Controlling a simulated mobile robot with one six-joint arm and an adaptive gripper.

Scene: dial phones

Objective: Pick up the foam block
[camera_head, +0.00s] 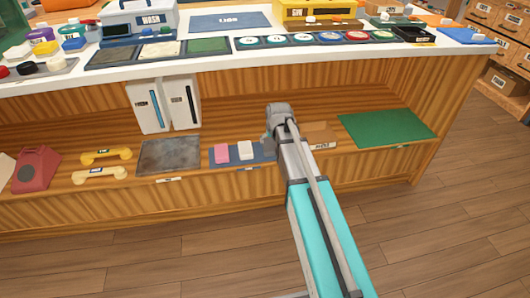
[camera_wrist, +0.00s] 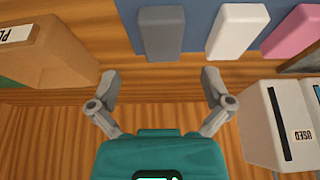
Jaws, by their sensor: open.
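Three small blocks lie in a row on a blue mat (camera_head: 234,163) on the shelf: a pink block (camera_head: 222,153), a white block (camera_head: 245,150) and a grey block (camera_wrist: 161,33). They also show in the wrist view, pink (camera_wrist: 292,32) at right and white (camera_wrist: 237,31) in the middle. I cannot tell which is the foam block. My gripper (camera_wrist: 160,82) is open and empty, its fingers spread short of the row, with the grey block roughly centred ahead of the gap. In the head view my gripper and arm hide the mat's right end.
A cardboard box (camera_head: 321,136) and a green mat (camera_head: 387,128) lie right of my arm. A dark slab (camera_head: 168,155) and yellow handsets (camera_head: 100,174) are left. The counter (camera_head: 455,54) overhangs the shelf.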

